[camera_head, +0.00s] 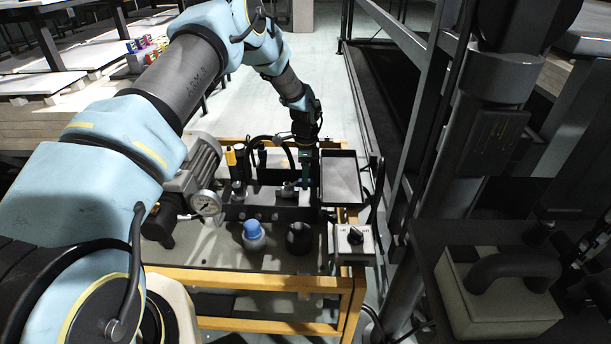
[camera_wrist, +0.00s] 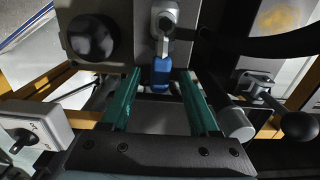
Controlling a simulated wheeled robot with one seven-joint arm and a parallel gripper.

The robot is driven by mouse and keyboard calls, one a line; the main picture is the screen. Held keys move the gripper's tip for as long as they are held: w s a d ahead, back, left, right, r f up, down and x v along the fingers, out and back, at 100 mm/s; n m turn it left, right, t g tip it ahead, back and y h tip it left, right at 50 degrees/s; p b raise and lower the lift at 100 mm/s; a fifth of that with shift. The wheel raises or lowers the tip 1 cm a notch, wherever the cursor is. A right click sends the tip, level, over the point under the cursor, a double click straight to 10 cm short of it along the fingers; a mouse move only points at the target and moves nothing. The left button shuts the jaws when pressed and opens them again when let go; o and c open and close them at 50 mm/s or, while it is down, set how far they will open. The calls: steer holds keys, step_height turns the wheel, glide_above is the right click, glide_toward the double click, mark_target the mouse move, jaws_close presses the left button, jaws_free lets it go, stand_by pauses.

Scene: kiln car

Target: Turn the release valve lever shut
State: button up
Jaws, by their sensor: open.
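My gripper (camera_head: 304,170) points down over the valve block (camera_head: 265,205) on the power unit in the head view. In the wrist view its two green-padded fingers (camera_wrist: 160,76) are apart. A short metal lever with a blue grip (camera_wrist: 161,72) extends from a round pivot (camera_wrist: 165,18) into the space between the fingertips. The pads show gaps on both sides of the blue grip, and I cannot tell whether either touches it. Another lever with a black ball knob (camera_wrist: 299,125) lies to the right, outside the fingers. In the head view my gripper hides the blue-gripped lever.
The yellow-framed cart (camera_head: 250,280) carries a motor (camera_head: 203,160), a pressure gauge (camera_head: 206,203), a blue-capped bottle (camera_head: 253,238), a black round part (camera_head: 299,238) and a shallow tray (camera_head: 341,180). A switch box (camera_head: 354,243) sits at its right corner. A dark steel frame (camera_head: 425,150) stands close right.

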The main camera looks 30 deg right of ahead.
jaws_close()
stand_by(0.5)
stand_by(1.0)
